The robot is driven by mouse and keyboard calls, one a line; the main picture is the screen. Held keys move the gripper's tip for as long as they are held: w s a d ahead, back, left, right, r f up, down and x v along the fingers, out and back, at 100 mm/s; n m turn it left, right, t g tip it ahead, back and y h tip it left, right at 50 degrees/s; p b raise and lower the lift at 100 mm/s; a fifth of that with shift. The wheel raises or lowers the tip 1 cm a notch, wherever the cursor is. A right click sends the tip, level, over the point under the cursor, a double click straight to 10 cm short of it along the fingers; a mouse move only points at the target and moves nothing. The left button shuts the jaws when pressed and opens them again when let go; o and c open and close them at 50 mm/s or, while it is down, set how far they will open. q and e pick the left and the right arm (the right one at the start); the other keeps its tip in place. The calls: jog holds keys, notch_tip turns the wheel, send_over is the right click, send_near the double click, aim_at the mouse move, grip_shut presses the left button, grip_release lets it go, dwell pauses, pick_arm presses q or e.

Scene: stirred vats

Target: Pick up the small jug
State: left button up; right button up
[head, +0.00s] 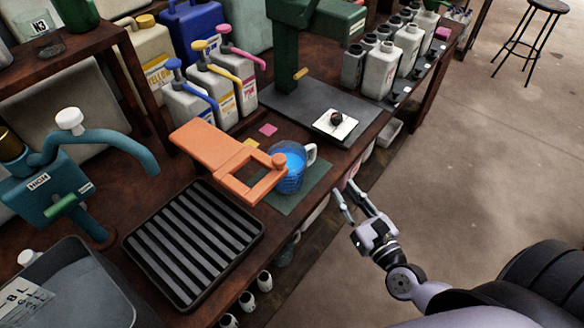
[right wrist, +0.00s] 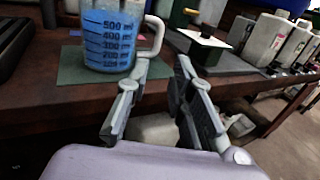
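The small jug (head: 290,168) is a clear measuring jug with blue liquid and a pale handle. My right gripper (head: 352,203) is open and empty in front of the bench edge, to the right of the jug. In the right wrist view, the gripper (right wrist: 160,88) has its left finger close to the handle; contact cannot be told. My left gripper is not in view.
A slatted black tray (head: 195,243) lies left of the jug. Pump bottles (head: 212,85) stand behind it. The teal dispenser (head: 60,180) stands far left. Open floor is at right.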

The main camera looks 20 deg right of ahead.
jog(key=p, duration=0.2)
send_near(315, 154)
jog(key=w, duration=0.4)
jog(key=shift+w+r, duration=0.25)
jog(key=shift+w+a+f+p, duration=0.1)
jog(key=shift+w, duration=0.95)
jog(key=shift+w+a+f+p, duration=0.1)
jog(key=shift+w+p, duration=0.05)
jog(key=shift+w, duration=0.9)
jog(key=shift+w+a+f+p, duration=0.1)
jog(key=shift+w+a+f, duration=0.05)
jog(key=shift+w, duration=0.9)
grip_shut()
jog(key=shift+r, duration=0.1)
